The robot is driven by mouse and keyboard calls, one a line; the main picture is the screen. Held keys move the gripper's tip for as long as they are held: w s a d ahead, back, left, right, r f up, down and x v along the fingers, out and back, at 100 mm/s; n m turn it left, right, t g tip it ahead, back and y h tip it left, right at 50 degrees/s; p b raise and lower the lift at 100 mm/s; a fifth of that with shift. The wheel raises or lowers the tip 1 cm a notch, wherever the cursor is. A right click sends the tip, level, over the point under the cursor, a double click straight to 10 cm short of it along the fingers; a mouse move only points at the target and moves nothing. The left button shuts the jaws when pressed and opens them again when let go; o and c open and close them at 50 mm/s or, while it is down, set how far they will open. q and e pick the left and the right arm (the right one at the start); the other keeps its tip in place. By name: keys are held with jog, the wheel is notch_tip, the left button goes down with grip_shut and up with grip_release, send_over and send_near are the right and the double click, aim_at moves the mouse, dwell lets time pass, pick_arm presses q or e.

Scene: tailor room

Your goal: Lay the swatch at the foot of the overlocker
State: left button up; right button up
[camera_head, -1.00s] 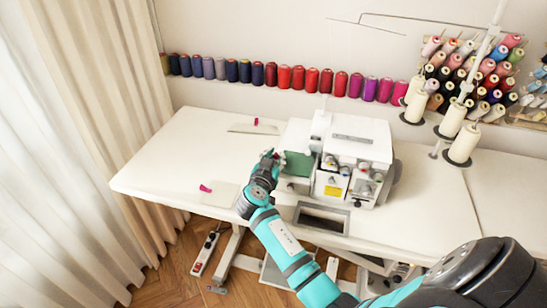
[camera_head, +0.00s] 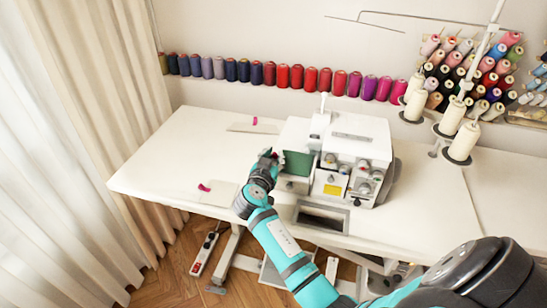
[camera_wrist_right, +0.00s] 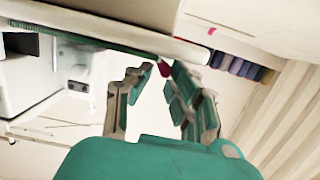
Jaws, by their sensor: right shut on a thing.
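The white overlocker (camera_head: 362,150) stands on the sewing table, with its dials and a yellow label facing me. My right gripper (camera_head: 272,158) is just left of it, above the table. It is shut on the small red-pink knob of the green swatch (camera_head: 298,163). The swatch is tilted up in front of the machine's left side. In the right wrist view the fingers (camera_wrist_right: 160,75) close around the knob (camera_wrist_right: 164,69), and the swatch shows as a thin green strip (camera_wrist_right: 100,43). The overlocker also shows there (camera_wrist_right: 72,65). My left gripper is not in view.
Two pale flat pieces with pink knobs lie on the white table (camera_head: 165,160), one near the front (camera_head: 222,196) and one at the back (camera_head: 240,128). Thread spools (camera_head: 297,78) line the wall. Cone spools (camera_head: 464,142) stand right of the machine. The left tabletop is mostly clear.

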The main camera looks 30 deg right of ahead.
jog(key=shift+f+b, duration=0.1)
jog(key=shift+b, duration=0.2)
jog(key=o, duration=0.8)
